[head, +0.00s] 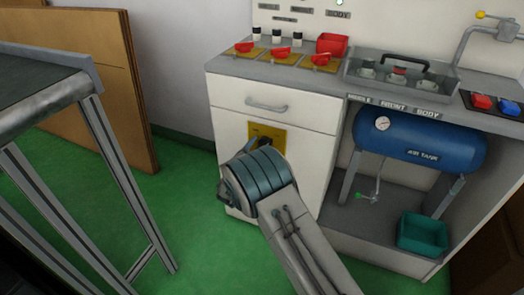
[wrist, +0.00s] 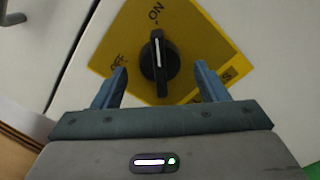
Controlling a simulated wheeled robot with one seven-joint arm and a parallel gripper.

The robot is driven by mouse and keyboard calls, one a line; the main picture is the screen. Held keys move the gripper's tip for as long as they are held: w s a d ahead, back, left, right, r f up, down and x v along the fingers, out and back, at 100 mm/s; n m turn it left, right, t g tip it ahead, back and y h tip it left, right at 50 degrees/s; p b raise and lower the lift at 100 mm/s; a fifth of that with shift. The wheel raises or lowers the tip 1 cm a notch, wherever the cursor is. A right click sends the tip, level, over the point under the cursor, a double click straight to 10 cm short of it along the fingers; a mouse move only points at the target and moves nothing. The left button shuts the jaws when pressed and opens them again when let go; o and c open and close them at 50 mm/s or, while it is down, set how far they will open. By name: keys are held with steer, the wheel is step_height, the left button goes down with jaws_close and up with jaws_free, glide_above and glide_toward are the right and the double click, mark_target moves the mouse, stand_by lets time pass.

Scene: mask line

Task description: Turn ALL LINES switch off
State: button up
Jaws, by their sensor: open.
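The switch is a black rotary knob (wrist: 158,68) on a yellow plate (wrist: 105,55) on the white cabinet front. Its white pointer line points up toward the ON mark; the OFF mark lies to its left. The plate's lower lettering is mostly hidden by my right finger. My gripper (wrist: 160,82) is open, with one blue finger on each side of the knob's lower part and a gap on both sides.
A drawer with a grey handle (head: 266,105) is above the plate. A blue air tank (head: 420,140) and a teal bin (head: 422,234) are in the open bay to the right. A grey table (head: 45,105) stands at the left. Green floor lies between.

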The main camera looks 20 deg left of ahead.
steer(key=shift+w, duration=0.85)
steer(key=c, duration=1)
steer(key=shift+n, duration=0.4)
steer(key=shift+n+p, duration=3.75)
steer(key=shift+n, duration=4.95)
